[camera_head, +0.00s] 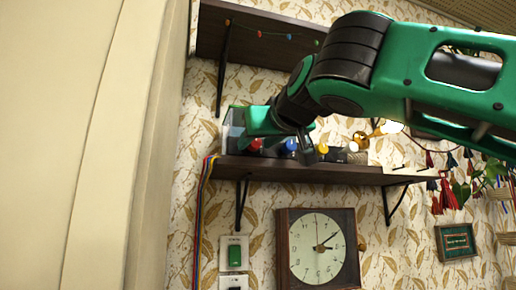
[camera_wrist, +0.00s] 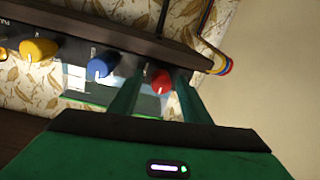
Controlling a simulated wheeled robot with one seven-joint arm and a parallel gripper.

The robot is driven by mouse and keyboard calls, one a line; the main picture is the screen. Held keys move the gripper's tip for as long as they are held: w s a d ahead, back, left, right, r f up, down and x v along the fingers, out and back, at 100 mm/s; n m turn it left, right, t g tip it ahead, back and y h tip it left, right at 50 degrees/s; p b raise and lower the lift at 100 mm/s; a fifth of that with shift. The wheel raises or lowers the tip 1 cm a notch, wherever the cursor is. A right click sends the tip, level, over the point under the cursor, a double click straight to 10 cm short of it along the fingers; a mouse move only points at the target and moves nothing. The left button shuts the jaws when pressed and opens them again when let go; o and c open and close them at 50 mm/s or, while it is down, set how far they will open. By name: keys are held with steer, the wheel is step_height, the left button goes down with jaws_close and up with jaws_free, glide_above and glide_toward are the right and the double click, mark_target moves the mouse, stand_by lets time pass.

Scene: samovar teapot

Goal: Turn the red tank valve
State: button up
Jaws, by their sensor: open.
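The red valve knob (camera_wrist: 160,82) has a white pointer mark and sits at the end of a row of knobs on a dark panel. In the wrist view it lies between the two green fingers of my gripper (camera_wrist: 157,88). The fingers are apart, one on each side of the knob; I cannot tell whether they touch it. In the head view the red knob (camera_head: 255,144) shows just below my gripper (camera_head: 277,128), above the lower wall shelf. My gripper hides part of the tank apparatus behind it.
A blue knob (camera_wrist: 100,67) and a yellow knob (camera_wrist: 38,50) stand beside the red one. The lower shelf (camera_head: 300,170) runs under them, with an upper shelf (camera_head: 270,38) above. A clock (camera_head: 318,248) hangs below. A pale wall (camera_head: 80,150) closes the left side.

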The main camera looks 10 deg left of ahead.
steer(key=shift+w, duration=0.1)
steer(key=c, duration=1)
steer(key=shift+c, duration=0.2)
steer(key=shift+m, duration=0.3)
steer(key=shift+w+d+m, duration=0.1)
steer(key=shift+m, duration=1.1)
steer(key=m, duration=0.6)
steer(key=shift+m+t, duration=0.3)
steer(key=m, duration=0.4)
steer(key=shift+f+m+h, duration=0.1)
steer(key=shift+m+h, duration=0.2)
steer(key=m, duration=0.4)
steer(key=shift+f, duration=0.15)
steer(key=shift+m, duration=0.4)
